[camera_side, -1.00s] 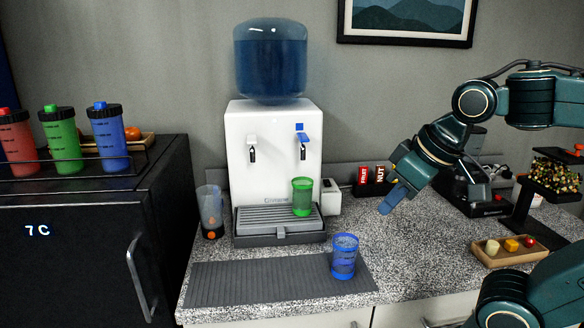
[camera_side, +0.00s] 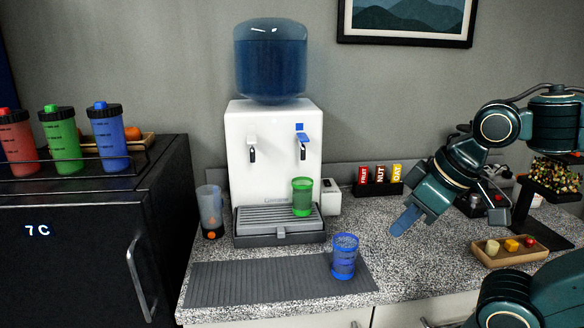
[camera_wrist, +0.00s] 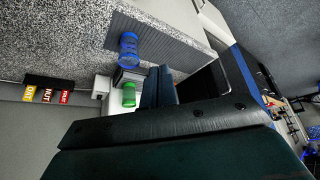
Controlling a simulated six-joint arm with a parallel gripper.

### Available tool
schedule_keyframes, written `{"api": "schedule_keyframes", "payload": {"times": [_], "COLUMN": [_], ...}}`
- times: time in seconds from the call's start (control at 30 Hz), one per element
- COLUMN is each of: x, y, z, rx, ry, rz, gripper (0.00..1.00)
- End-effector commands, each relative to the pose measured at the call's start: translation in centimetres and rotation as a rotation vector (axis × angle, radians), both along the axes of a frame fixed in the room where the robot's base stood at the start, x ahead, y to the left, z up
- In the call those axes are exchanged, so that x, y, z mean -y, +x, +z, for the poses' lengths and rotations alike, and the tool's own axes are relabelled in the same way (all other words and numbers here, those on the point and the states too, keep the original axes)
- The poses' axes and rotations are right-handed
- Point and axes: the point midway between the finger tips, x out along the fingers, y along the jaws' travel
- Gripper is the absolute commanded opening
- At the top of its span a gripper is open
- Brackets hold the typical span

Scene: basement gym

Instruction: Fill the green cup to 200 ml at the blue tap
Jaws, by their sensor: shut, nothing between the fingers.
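The green cup (camera_side: 302,198) stands upright on the right part of the dispenser's drip tray (camera_side: 250,228), below the blue tap (camera_side: 302,140). I cannot read its level, and no stream shows between tap and cup. The cup also shows in the wrist view (camera_wrist: 129,95), beside my fingers. My gripper (camera_side: 400,228) is shut and empty, pointing down-left above the counter, well right of the cup and apart from it. In the wrist view my gripper (camera_wrist: 160,85) shows as two blue fingers close together.
A blue cup (camera_side: 344,258) stands on the grey ribbed mat (camera_side: 230,285) in front. A clear tumbler (camera_side: 210,212) is left of the dispenser (camera_side: 270,178). Bar boxes (camera_side: 380,183) stand behind; a wooden tray of cubes (camera_side: 508,255) lies right. Counter between blue cup and wooden tray is free.

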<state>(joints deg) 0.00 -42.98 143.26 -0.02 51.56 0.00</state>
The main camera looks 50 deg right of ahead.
Motion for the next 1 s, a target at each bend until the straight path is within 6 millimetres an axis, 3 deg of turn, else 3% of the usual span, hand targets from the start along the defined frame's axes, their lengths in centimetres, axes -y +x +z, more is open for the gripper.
{"api": "schedule_keyframes", "payload": {"times": [0.27,0.47,1.0], "x": [0.1,1.1,7.1], "y": [0.3,2.3,14.5], "z": [0.3,2.1,10.0], "rx": [0.001,0.0,0.001], "ry": [-0.002,-0.009,-0.033], "rz": [-0.008,-0.056,-0.355], "gripper": [0.0,0.0,0.0]}}
